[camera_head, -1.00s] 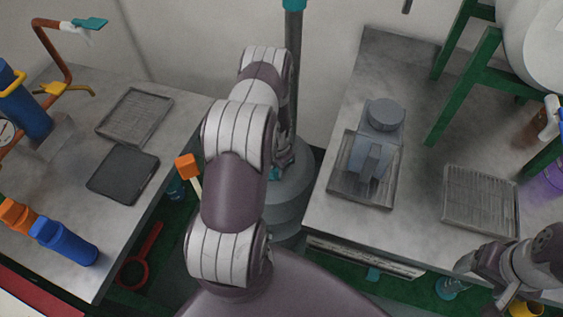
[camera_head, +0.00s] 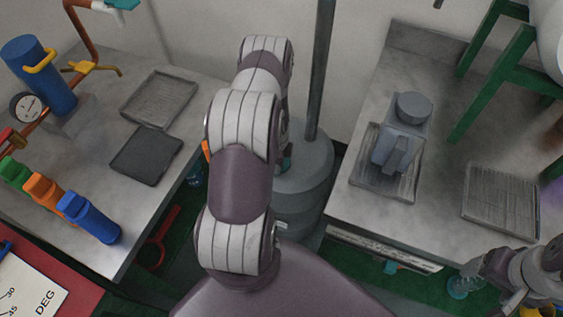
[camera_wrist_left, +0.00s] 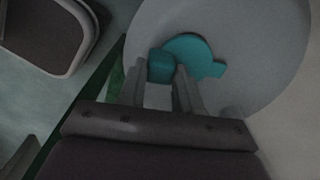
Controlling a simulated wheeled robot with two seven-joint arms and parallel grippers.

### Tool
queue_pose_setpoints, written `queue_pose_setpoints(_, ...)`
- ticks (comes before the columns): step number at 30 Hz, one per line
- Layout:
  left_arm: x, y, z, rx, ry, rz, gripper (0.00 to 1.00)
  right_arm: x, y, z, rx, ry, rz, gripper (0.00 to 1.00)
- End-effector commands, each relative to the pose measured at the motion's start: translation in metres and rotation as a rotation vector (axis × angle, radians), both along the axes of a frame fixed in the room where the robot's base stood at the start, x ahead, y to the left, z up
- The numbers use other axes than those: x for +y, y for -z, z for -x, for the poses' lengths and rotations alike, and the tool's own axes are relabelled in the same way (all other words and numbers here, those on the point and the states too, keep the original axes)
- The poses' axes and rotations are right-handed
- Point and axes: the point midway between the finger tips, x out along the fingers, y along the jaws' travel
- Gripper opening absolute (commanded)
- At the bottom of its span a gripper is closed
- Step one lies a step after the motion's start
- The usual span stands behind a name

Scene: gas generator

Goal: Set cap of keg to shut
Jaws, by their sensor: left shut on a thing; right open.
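The keg (camera_head: 308,165) is a grey ribbed drum on the floor between the two benches, partly hidden behind my left arm. Its pale round top (camera_wrist_left: 250,45) fills much of the left wrist view. A teal cap (camera_wrist_left: 195,52) lies against that top, with a teal block-like part (camera_wrist_left: 161,66) at its left. My left gripper (camera_wrist_left: 160,74) is shut on this teal part, with one finger at each side. In the head view its fingers are hidden behind the arm. My right gripper (camera_head: 485,275) is open at the lower right, away from the keg, with its fingertips unclear.
The left bench (camera_head: 195,115) holds two dark trays, a blue cylinder (camera_head: 40,75) and coloured bottles. The right bench (camera_head: 430,165) holds a grey container (camera_head: 405,125) on a tray. A dark pole (camera_head: 321,70) rises by the keg. Green legs (camera_head: 490,95) stand at right.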

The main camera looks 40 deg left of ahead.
Motion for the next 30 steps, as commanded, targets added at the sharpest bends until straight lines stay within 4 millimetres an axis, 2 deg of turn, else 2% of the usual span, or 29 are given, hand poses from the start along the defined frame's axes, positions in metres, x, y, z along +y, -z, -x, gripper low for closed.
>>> queue_pose_setpoints(12,0.017,-0.001,0.007,-0.003,-0.017,-0.002,0.00,0.000,0.002,0.000,0.000,0.000,0.000,0.76)
queue_pose_setpoints(30,0.020,-0.001,0.006,-0.006,-0.018,-0.004,0.00,0.000,0.003,0.000,0.000,0.000,0.000,0.76)
